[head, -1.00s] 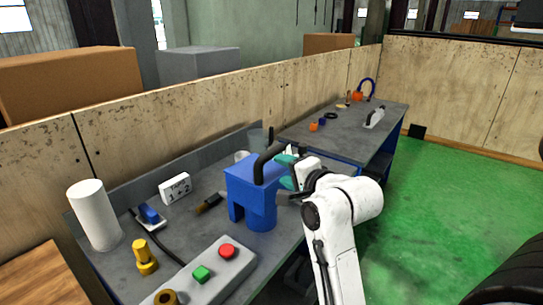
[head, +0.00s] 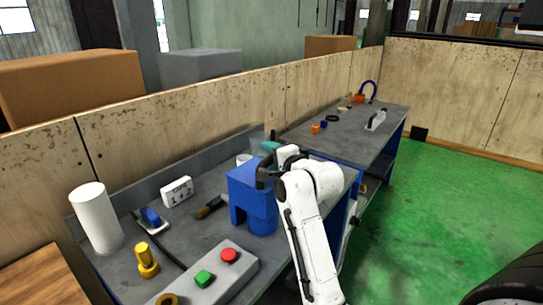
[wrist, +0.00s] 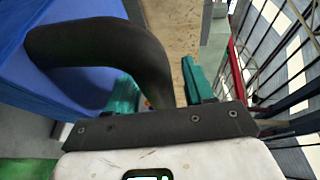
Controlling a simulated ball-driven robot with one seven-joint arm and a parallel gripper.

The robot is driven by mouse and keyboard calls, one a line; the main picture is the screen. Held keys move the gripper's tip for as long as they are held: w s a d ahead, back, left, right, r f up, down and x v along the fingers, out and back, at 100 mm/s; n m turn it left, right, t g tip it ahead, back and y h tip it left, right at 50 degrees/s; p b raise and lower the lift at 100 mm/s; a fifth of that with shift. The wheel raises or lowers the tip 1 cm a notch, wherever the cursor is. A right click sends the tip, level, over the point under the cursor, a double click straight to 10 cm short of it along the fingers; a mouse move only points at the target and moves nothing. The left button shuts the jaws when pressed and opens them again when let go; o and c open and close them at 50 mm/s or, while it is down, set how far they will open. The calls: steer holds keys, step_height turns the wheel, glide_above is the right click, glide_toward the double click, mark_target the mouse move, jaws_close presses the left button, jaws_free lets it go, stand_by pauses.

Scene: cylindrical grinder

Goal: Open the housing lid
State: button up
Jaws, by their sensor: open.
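The blue housing (head: 250,207) stands on the near grey bench, its lid on top appearing closed. A thick black curved handle (head: 262,176) rises from it, partly hidden by my arm. In the wrist view the handle (wrist: 105,42) arches from the blue surface (wrist: 35,75) at left, and its near leg lies between my teal fingers. My gripper (wrist: 162,88) is open around that leg; I cannot tell whether the fingers touch it. The left finger is partly hidden behind the handle. In the head view, one teal finger shows beside the handle top.
A control box with a green button (head: 203,278) and a red button (head: 229,255) sits in front of the housing. A yellow part (head: 146,260), a white cylinder (head: 95,218) and a label sign (head: 176,191) stand left.

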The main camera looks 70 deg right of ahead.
steer(key=shift+c, duration=0.2)
jaws_close()
stand_by(0.3)
